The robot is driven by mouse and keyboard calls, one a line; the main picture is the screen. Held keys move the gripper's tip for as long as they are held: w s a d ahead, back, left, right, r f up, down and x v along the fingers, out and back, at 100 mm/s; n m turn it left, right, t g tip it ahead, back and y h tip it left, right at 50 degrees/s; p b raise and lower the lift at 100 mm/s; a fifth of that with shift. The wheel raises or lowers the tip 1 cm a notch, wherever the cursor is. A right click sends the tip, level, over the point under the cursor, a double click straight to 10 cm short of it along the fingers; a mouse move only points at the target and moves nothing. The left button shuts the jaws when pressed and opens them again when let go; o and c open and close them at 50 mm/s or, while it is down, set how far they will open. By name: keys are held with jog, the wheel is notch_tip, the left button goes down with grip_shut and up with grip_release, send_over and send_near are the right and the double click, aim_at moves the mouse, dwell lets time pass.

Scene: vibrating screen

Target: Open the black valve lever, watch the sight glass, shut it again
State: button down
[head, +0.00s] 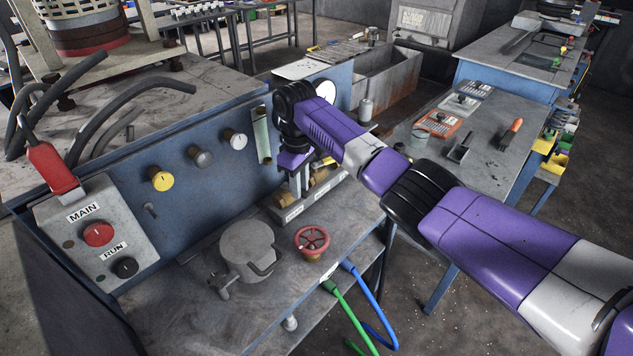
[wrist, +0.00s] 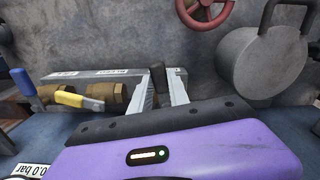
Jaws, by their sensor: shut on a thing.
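My gripper (head: 297,190) reaches down to a row of brass valves on a grey manifold (head: 290,212) beside the blue panel. In the wrist view my gripper (wrist: 162,90) has its two fingers closed around the black valve lever (wrist: 158,77). The lever's valve body is hidden behind my gripper. A yellow lever (wrist: 80,100) and a blue lever (wrist: 22,84) sit on the brass valves to the left. The sight glass (head: 263,137) is a pale greenish upright tube on the panel, just left of my wrist. Its level is too small to read.
A red handwheel (head: 312,240) and a grey lidded pot (head: 247,250) stand on the bench in front. A control box (head: 97,235) with a red lever (head: 52,170) is at left. Green (head: 350,315) and blue (head: 372,300) hoses hang off the bench edge.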

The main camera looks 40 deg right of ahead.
jog(key=shift+s+a+r+m+p, duration=0.15)
jog(key=shift+a+m+p, duration=0.3)
jog(key=shift+m+p, duration=0.55)
jog(key=shift+m, duration=0.3)
jog(key=c, duration=1.2)
grip_release()
jog(key=shift+c, duration=0.2)
notch_tip(320, 180, up, 8)
jog(key=shift+f+b, duration=0.15)
jog(key=shift+b, duration=0.35)
